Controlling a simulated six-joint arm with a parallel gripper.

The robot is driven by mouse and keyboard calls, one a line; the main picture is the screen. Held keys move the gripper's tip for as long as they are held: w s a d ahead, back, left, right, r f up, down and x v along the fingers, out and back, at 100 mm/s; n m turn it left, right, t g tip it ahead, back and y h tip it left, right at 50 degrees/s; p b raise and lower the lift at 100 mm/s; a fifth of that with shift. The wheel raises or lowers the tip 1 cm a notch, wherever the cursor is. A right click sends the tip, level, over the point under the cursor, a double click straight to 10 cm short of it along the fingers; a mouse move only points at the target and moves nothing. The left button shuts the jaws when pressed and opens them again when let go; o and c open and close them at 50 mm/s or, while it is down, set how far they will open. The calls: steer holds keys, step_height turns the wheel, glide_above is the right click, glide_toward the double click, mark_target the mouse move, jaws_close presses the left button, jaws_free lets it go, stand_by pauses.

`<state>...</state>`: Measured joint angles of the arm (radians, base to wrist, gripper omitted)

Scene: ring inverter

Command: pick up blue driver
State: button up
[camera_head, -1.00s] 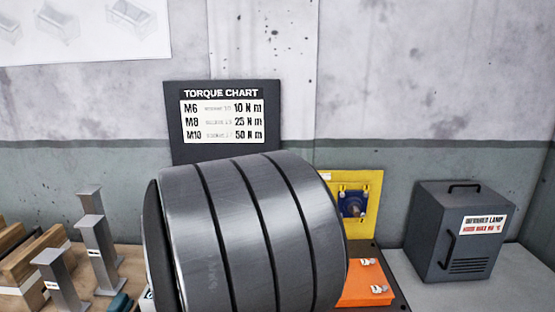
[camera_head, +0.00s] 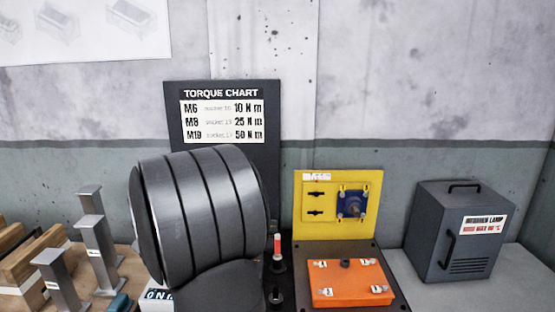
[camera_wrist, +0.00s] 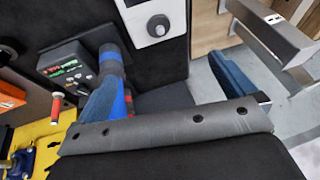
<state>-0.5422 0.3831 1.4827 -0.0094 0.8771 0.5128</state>
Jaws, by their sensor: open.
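The blue driver (camera_wrist: 111,68), with a grey band and a red stripe, shows in the wrist view at the upper left of centre. My gripper (camera_wrist: 168,85) is open, with one blue finger at left and one at right. The driver appears right beside the left finger, toward the inner side; I cannot tell whether they touch. Its lower part is partly hidden. In the head view my arm covers the driver and the gripper.
A red-and-white-handled driver (camera_head: 277,247) stands just right of my arm; it is left of the fingers in the wrist view (camera_wrist: 57,104). An orange box (camera_head: 350,284), yellow panel (camera_head: 335,232), lamp box (camera_head: 457,232) and metal posts (camera_head: 97,250) stand around. A white meter (camera_wrist: 155,22) is near.

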steer(key=shift+f, duration=0.15)
steer(key=c, duration=0.8)
steer(key=w+a+f+t+y, duration=0.1)
steer(key=a+f+t+y, duration=0.3)
steer(key=a+f+t, duration=0.3)
steer(key=s+d+m+t+h, duration=0.1)
steer(key=s+d+t+h, duration=0.2)
steer(key=d+h, duration=0.3)
steer(key=s+d+m+t+h, duration=0.2)
steer(key=d+t+h, duration=0.2)
steer(key=d, duration=0.4)
steer(key=x, duration=1.7)
steer(key=shift+w+r, duration=0.1)
steer(key=shift+r, duration=0.05)
